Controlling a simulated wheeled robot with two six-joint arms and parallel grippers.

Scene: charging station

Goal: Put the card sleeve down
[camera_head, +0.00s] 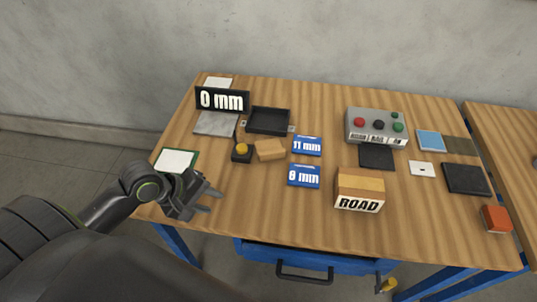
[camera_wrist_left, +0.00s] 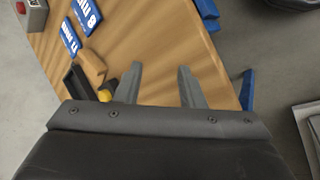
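My left gripper (camera_head: 214,200) is open above the table's left front edge. In the left wrist view its two fingers (camera_wrist_left: 160,84) stand apart with nothing between them. No object is plainly labelled as a card sleeve. Two blue cards with white lettering (camera_head: 304,176) (camera_head: 307,146) lie mid-table, apart from the gripper. My right gripper is not in view.
A green-edged white panel (camera_head: 176,160) lies beside my left gripper. A yellow-button box (camera_head: 241,152), wooden block (camera_head: 269,149), black tray (camera_head: 268,120) and lettered black sign (camera_head: 222,100) stand behind. The ROAD box (camera_head: 360,190) and control box (camera_head: 376,126) are further right.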

